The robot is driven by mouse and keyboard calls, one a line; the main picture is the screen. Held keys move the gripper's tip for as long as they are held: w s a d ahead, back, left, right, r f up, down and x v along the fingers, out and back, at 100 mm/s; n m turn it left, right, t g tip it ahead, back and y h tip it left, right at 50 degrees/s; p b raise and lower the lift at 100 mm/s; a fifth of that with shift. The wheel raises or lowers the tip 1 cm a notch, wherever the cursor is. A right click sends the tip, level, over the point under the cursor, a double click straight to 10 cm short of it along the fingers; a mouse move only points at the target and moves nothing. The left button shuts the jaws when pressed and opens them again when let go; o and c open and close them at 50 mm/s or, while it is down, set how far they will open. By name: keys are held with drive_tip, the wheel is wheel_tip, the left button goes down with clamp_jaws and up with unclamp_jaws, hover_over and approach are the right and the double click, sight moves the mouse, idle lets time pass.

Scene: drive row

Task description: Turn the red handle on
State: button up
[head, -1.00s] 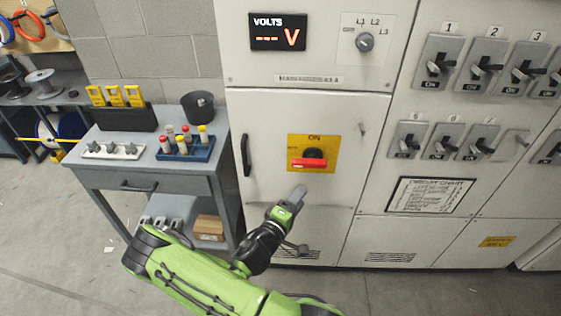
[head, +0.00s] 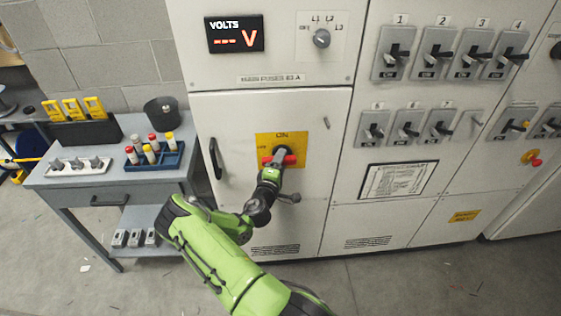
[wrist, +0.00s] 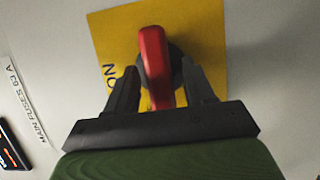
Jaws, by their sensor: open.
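The red handle (head: 287,160) sits on a yellow plate (head: 298,138) marked ON at the top, on the grey cabinet door. In the head view it looks about horizontal, with my arm hiding part of it. In the wrist view the red handle (wrist: 154,62) runs lengthwise between the two dark fingers of my gripper (wrist: 162,85). The fingers are open, one on each side of it, with a gap visible on both sides. In the head view my gripper (head: 272,168) is right at the handle; its fingertips are hard to make out.
A VOLTS display (head: 235,34) shows red dashes above the door. A black door handle (head: 215,158) is at the left. Breaker switches (head: 437,52) fill the panel at right. A grey side table (head: 150,180) with fuses stands at left.

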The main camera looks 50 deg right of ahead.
drive_tip(key=shift+c, duration=0.3)
clamp_jaws()
